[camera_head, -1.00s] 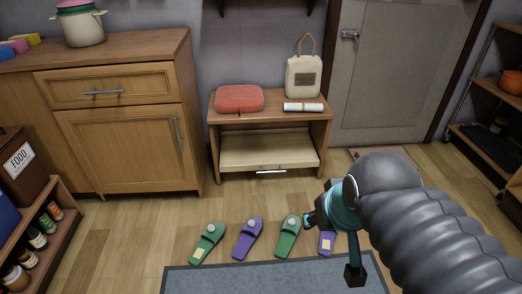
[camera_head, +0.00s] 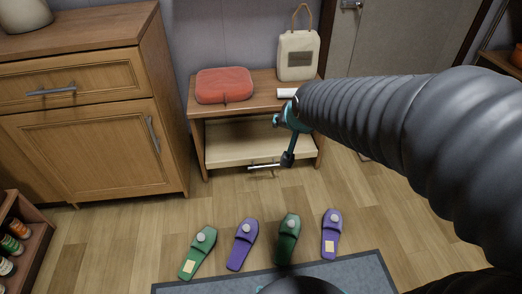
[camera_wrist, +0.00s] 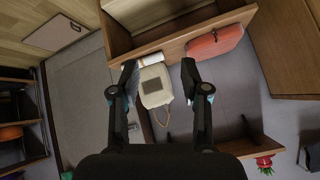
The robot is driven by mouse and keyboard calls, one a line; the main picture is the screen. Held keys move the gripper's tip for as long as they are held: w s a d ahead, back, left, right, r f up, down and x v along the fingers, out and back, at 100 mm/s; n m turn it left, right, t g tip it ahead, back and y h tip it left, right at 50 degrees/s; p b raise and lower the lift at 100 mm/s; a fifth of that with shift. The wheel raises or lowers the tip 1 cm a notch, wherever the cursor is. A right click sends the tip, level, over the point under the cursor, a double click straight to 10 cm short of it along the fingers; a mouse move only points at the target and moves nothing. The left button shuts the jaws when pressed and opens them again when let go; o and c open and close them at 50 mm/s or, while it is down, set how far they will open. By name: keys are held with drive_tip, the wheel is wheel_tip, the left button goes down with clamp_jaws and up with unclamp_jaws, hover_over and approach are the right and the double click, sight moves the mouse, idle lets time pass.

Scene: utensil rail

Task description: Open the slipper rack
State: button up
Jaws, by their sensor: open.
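The slipper rack (camera_head: 197,137) is a low wooden bench against the wall, with a pale pull-out tray (camera_head: 232,147) under its top. A silver bar handle (camera_head: 264,167) sits on the tray's front edge. My gripper (camera_head: 288,158) appears in front of the tray near the handle, partly covering the rack's right side; contact cannot be told. In the wrist view my gripper (camera_wrist: 160,68) is open and empty, its two fingers apart. The rack (camera_wrist: 180,48) shows rotated at the top there, and the handle is not visible.
A red case (camera_head: 225,86), a cream bag (camera_head: 298,56) and a white roll (camera_head: 287,93) rest on the rack. Green and purple slippers (camera_head: 240,244) lie on the floor before a grey mat (camera_head: 220,285). A wooden cabinet (camera_head: 85,150) stands left. Floor between rack and slippers is clear.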

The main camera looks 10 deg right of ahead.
sight(265, 167)
drive_tip(key=w+f+m+t+b, duration=0.45)
drive_tip(key=w+f+m, duration=0.25)
drive_tip(key=w+f, duration=1.6)
drive_tip(key=s+f+m+t+b, duration=0.2)
drive_tip(key=f+m+t, duration=0.1)
drive_tip(key=f, duration=1.2)
drive_tip(key=s+f+m+t+b, duration=0.15)
drive_tip(key=f+m, duration=0.25)
drive_tip(key=f, duration=1)
drive_tip(key=shift+t, duration=0.3)
drive_tip(key=w+b, duration=0.1)
drive_tip(key=w, duration=1.3)
drive_tip(key=shift+f+b, duration=0.2)
drive_tip(key=shift+b, duration=0.15)
drive_tip(key=shift+s+a, duration=0.1)
clamp_jaws()
